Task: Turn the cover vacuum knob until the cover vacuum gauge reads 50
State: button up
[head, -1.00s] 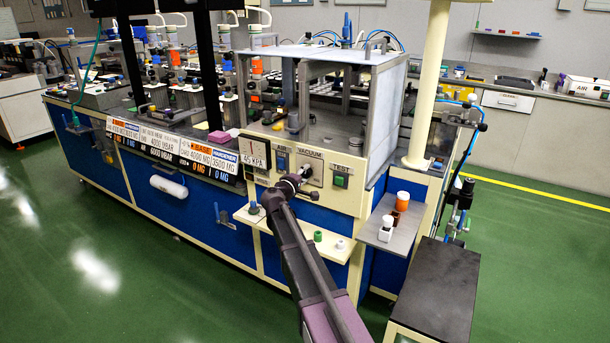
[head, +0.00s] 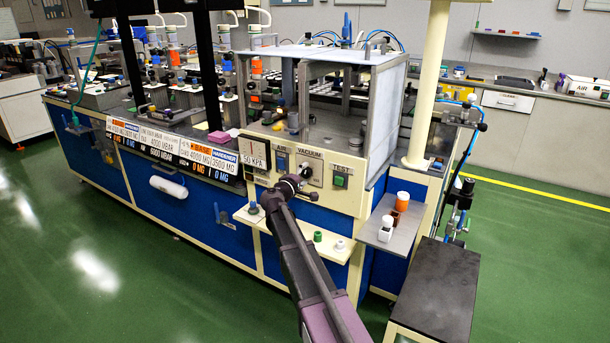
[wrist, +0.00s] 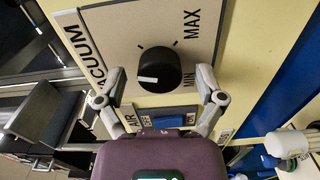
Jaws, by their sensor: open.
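The vacuum knob (wrist: 160,70) is a round black dial with a white pointer mark. In the wrist view it sits on a pale panel marked VACUUM, MIN and MAX, and the mark points left. The cover vacuum gauge (head: 256,154) is a small white display left of the VACUUM panel (head: 314,167) in the head view and appears to read 50 KPA. My gripper (wrist: 161,76) is open, with one finger on each side of the knob in the wrist view and gaps between them. In the head view my gripper (head: 304,178) is in front of the panel and covers part of it.
A green TEST button (head: 340,181) is right of the knob, and a blue AIR switch (head: 282,161) is left of it. A cream shelf (head: 338,253) with small caps juts out below. A grey side shelf (head: 376,236) holds bottles at the right.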

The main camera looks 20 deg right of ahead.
jog(key=v, duration=1.1)
jog(key=shift+s+a, duration=0.25)
jog(key=s+d+f+m+g+y, duration=0.2)
jog(key=s+d+f+m+g, duration=0.15)
jog(key=s+f, duration=0.35)
jog(key=s+d+f+m+g+y, duration=0.3)
jog(key=s+f+g, duration=0.25)
jog(key=s, duration=0.25)
jog(key=s+a+f+m+g+y, duration=0.1)
jog(key=s+a+f+g+y, duration=0.2)
jog(key=s, duration=0.4)
jog(key=s+a+f+m+g+y, duration=0.1)
jog(key=s+a+f+y, duration=0.2)
jog(key=s+y, duration=0.35)
notch_tip(320, 180, up, 24)
jog(key=h+p, duration=0.1)
jog(key=p, duration=2.2)
jog(key=shift+s+f+p, duration=0.2)
jog(key=shift+s+p, duration=0.1)
jog(key=shift+s, duration=0.15)
